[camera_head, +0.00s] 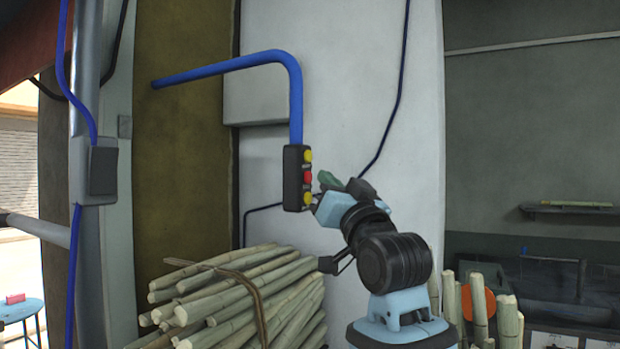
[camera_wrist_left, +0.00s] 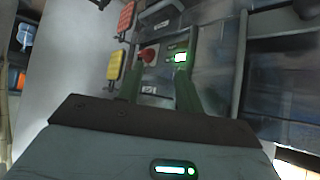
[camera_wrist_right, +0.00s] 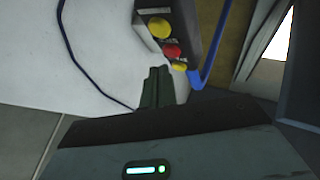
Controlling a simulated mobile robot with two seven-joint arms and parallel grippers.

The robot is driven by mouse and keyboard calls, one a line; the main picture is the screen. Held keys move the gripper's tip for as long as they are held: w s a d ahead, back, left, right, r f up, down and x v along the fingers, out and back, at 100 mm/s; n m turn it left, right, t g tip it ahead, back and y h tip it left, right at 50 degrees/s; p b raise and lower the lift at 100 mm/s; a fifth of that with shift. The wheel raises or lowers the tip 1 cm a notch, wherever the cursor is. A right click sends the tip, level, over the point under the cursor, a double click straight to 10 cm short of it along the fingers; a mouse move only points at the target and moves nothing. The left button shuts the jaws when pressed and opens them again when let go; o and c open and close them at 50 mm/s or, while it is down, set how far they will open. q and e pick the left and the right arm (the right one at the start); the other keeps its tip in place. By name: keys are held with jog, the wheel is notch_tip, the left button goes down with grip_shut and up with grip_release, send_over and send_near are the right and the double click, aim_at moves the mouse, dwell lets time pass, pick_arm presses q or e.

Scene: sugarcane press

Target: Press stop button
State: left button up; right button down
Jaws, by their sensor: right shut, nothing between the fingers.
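A black button box (camera_head: 291,180) hangs from a blue pipe in the head view. It carries a red button (camera_head: 308,176) between two yellow buttons (camera_head: 308,156). In the right wrist view the red button (camera_wrist_right: 172,50) and the larger yellow button (camera_wrist_right: 160,28) lie just beyond my fingertips. My right gripper (camera_head: 328,181) is shut and empty, close to the right of the box. Its fingers (camera_wrist_right: 157,72) point toward the buttons; I cannot tell whether they touch. My left gripper (camera_wrist_left: 158,72) is open and empty; a panel with a red knob (camera_wrist_left: 149,54) shows beyond its fingers.
A tied bundle of cane (camera_head: 250,295) lies below the box. The blue pipe (camera_head: 296,110) runs above it, and a dark cable (camera_head: 385,140) hangs on the white wall (camera_head: 350,60). More cane (camera_head: 480,310) stands at lower right.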

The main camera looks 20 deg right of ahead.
jog(key=shift+w+a, duration=0.15)
jog(key=shift+w+a, duration=0.2)
jog(key=shift+w+a, duration=0.25)
jog(key=shift+w, duration=0.1)
dwell(1.3)
jog(key=shift+s+d, duration=0.1)
jog(key=shift+s, duration=0.05)
jog(key=shift+s+d, duration=0.45)
jog(key=shift+s, duration=0.05)
jog(key=shift+s+d, duration=1.65)
jog(key=shift+s, duration=0.25)
jog(key=shift+f, duration=0.1)
